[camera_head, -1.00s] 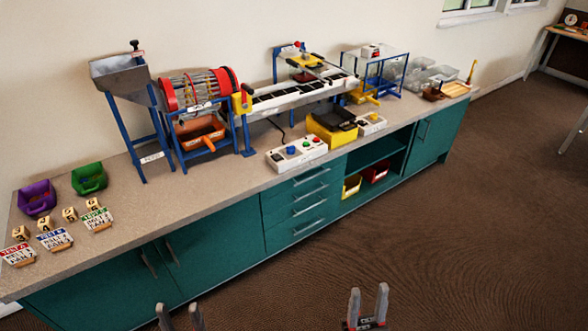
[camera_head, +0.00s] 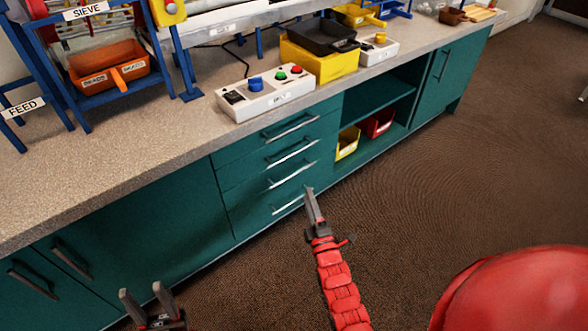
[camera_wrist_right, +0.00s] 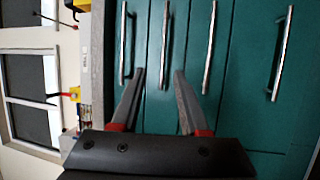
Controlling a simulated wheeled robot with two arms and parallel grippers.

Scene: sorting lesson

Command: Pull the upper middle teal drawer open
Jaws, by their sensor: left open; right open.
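A teal drawer stack in the cabinet has one bar handle per drawer. The upper middle drawer (camera_head: 240,170) is second from the top, and its silver handle (camera_head: 292,153) is shut flush with the others. In the right wrist view, turned sideways, that handle (camera_wrist_right: 165,40) appears between the fingertips of my open right gripper (camera_wrist_right: 160,72). In the head view this right gripper (camera_head: 310,190) shows in front of the drawers; its gap to the handle cannot be told. My left gripper (camera_head: 142,292) is open and empty, low at the left, in front of the cabinet doors.
The top drawer handle (camera_head: 291,128) and the third handle (camera_head: 292,175) lie close on either side. Above, the counter (camera_head: 150,140) carries a control box (camera_head: 262,95) and a yellow box (camera_head: 318,65). An open shelf with yellow and red bins (camera_head: 378,123) is at the right.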

